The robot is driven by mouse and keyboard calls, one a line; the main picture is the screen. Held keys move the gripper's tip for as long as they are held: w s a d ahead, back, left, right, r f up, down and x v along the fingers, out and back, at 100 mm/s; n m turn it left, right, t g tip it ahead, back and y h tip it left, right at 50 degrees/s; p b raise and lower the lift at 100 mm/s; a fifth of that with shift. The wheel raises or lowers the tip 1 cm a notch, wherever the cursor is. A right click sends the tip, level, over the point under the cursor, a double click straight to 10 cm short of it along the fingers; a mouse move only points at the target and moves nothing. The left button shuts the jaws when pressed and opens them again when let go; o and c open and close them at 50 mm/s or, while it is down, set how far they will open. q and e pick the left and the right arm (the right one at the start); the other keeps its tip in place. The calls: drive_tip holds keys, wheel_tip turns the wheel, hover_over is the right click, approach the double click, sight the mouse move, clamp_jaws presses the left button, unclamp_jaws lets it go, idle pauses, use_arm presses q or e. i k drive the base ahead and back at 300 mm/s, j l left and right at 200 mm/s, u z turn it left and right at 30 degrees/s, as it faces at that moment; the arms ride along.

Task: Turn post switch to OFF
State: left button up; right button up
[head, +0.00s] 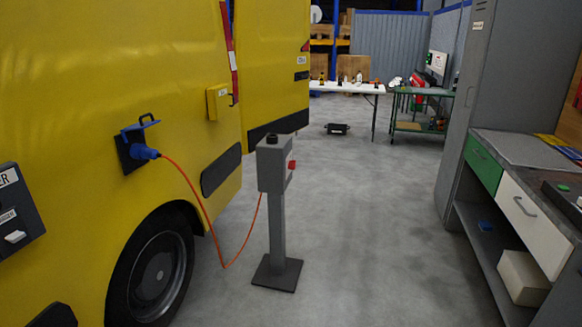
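The grey post (278,220) stands upright on a dark square base plate (277,273) beside the yellow van. Its grey box head (272,168) has a black round cap on top. A red switch part (291,165) sticks out from the right side of the box; its setting cannot be read from here. An orange cable (205,215) runs from a blue plug (143,151) on the van, sags near the floor and rises to the post. Neither of my grippers shows in the head view.
The yellow van (110,75) fills the left side, with its wheel (158,275) near the post. A workbench (515,205) with green and white drawers stands at right. A white table (345,88) and green cart (420,125) are at the back. Floor right of the post is clear.

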sight(292, 165)
drive_tip(key=i+l+u, duration=0.1)
drive_tip(key=i, duration=0.4)
drive_tip(key=i+l+u, duration=0.1)
drive_tip(key=i+l, duration=0.25)
drive_tip(key=i+l+u, duration=0.1)
drive_tip(key=i+l, duration=0.2)
drive_tip(key=i, duration=0.25)
